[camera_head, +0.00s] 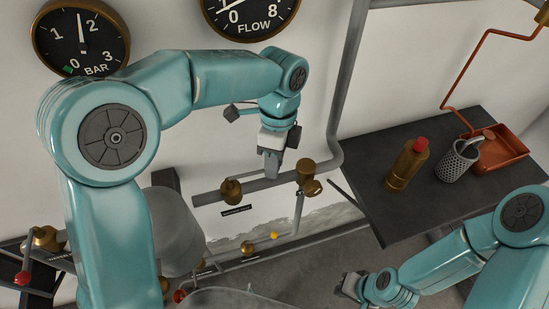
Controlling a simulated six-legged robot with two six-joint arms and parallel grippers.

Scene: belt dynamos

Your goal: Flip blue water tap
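I cannot make out a blue tap handle in the head view. A grey pipe (264,184) runs along the wall with a brass fitting (231,191) on its left and a brass valve body (307,177) on its right. A small label plate sits under the pipe. My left gripper (272,165) points down just above the pipe, between the two fittings. Its fingers are seen edge-on, and I cannot tell whether they touch anything. My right gripper (347,287) is low at the bottom centre, apart from the pipe, partly hidden by its wrist.
Round gauges (80,38) marked BAR and FLOW hang above. Red-knobbed levers (22,278) and a yellow knob (273,236) sit lower down. On the right, a dark table (380,212) holds a brown bottle (406,166), a perforated metal cup (457,162) and a copper tray (507,151).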

